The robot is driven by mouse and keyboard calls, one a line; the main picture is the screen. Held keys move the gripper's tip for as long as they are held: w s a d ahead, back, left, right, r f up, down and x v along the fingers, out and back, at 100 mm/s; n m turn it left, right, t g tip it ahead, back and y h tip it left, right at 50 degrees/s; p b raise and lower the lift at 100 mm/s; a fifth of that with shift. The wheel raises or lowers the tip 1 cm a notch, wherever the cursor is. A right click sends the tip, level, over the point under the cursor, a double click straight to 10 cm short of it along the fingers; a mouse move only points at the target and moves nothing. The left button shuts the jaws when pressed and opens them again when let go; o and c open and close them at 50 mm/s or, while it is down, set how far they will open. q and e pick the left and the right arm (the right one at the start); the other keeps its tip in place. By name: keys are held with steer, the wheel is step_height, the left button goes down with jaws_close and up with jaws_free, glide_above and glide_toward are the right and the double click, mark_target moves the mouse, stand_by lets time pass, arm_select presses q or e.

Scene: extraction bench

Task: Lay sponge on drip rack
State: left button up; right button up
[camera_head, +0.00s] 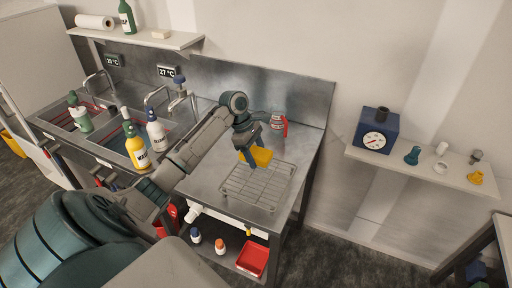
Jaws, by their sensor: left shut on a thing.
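The yellow sponge (261,156) is in my left gripper (250,158), which is shut on it. The gripper points down over the back left part of the wire drip rack (262,185). The rack lies on the steel drainboard near its front right and looks empty. I cannot tell whether the sponge touches the rack's wires or hangs just above them. My right gripper is not in view.
Sinks with taps and several bottles, including a yellow one (136,150), lie to the left. A wall shelf (420,168) with a blue scale is at right.

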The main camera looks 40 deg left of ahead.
arm_select(q)
step_height(320, 180, down, 3)
steer(key=shift+r, duration=0.1)
step_height(320, 180, down, 4)
steer(key=shift+f, duration=1.9)
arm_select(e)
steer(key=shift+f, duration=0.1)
arm_select(q)
steer(key=o, duration=1.3)
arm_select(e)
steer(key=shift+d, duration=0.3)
arm_select(q)
steer(key=shift+r, duration=0.1)
